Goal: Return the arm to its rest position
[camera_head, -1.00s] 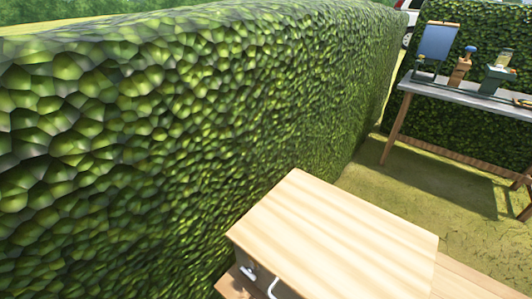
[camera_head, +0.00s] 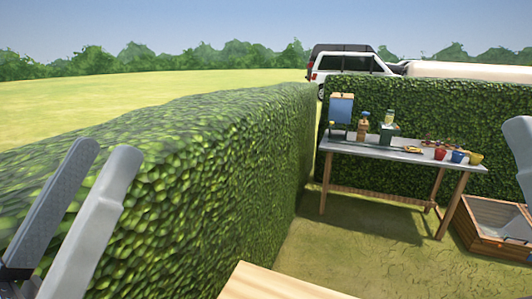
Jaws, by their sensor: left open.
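My left gripper (camera_head: 105,152) shows at the left edge of the head view, with one dark grey and one light grey finger pointing up. The fingers are apart, with nothing between them, and the hedge shows behind them. A pale grey part of mine cuts into the right edge of the view; too little of it shows to tell the state of my right gripper.
A pale wooden surface (camera_head: 275,285) lies at the bottom centre. A tall green hedge (camera_head: 230,160) runs along the left. A table (camera_head: 390,152) with bottles, pots and tools stands at the back right, beside a wooden crate (camera_head: 475,235). Grass lies between.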

